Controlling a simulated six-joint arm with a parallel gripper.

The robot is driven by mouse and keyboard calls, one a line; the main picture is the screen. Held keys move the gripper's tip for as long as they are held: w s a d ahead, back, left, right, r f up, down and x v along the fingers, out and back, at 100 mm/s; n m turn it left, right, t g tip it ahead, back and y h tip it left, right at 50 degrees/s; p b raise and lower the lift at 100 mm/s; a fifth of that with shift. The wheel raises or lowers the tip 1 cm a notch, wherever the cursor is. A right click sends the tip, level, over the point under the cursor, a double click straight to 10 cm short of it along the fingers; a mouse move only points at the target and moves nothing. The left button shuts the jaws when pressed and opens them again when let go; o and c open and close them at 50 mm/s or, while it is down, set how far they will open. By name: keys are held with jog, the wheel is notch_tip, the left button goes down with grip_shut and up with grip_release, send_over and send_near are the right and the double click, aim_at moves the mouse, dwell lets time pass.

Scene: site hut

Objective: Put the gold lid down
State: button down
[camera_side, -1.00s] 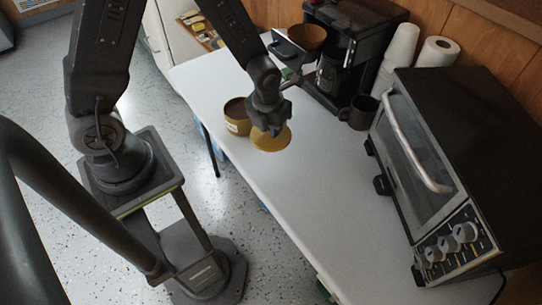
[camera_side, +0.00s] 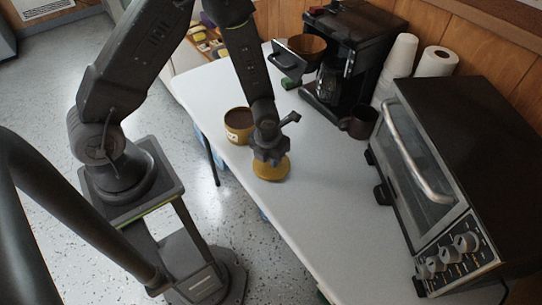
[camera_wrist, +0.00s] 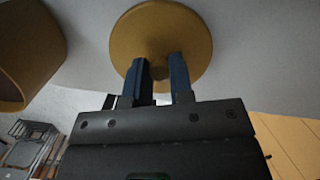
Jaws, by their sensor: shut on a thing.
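The gold lid (camera_side: 270,171) is a round disc under my gripper (camera_side: 268,158), at the front edge side of the white table. In the wrist view the lid (camera_wrist: 160,32) shows its round face, with my gripper (camera_wrist: 160,80) shut on a small part near its middle. The lid looks level and at or very near the tabletop; I cannot tell if it touches. The open gold canister (camera_side: 238,125) with dark contents stands just behind and left of the lid, apart from it. It also shows in the wrist view (camera_wrist: 28,50) at the left.
A coffee maker (camera_side: 350,55) stands at the back, with a dark mug (camera_side: 358,122) beside it. White cups (camera_side: 398,60) and a paper roll (camera_side: 435,66) are behind. A toaster oven (camera_side: 440,170) fills the right. The table (camera_side: 320,210) is clear between lid and oven.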

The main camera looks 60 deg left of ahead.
jog(key=c, duration=1)
grip_release()
jog(key=shift+f, duration=0.1)
notch_tip(320, 180, up, 12)
jog(key=s, duration=0.1)
notch_tip(320, 180, up, 12)
jog(key=r+n+t, duration=0.1)
jog(key=n+t, duration=0.1)
jog(key=n, duration=1.2)
send_over(268, 167)
jog(key=s, duration=0.3)
jog(key=s+r+n+t, duration=0.2)
jog(key=s+r+n, duration=0.6)
jog(key=n, duration=0.9)
jog(key=shift+s+a+r+n+h, duration=0.3)
jog(key=shift+s+r+n, duration=0.1)
jog(key=shift+s, duration=0.2)
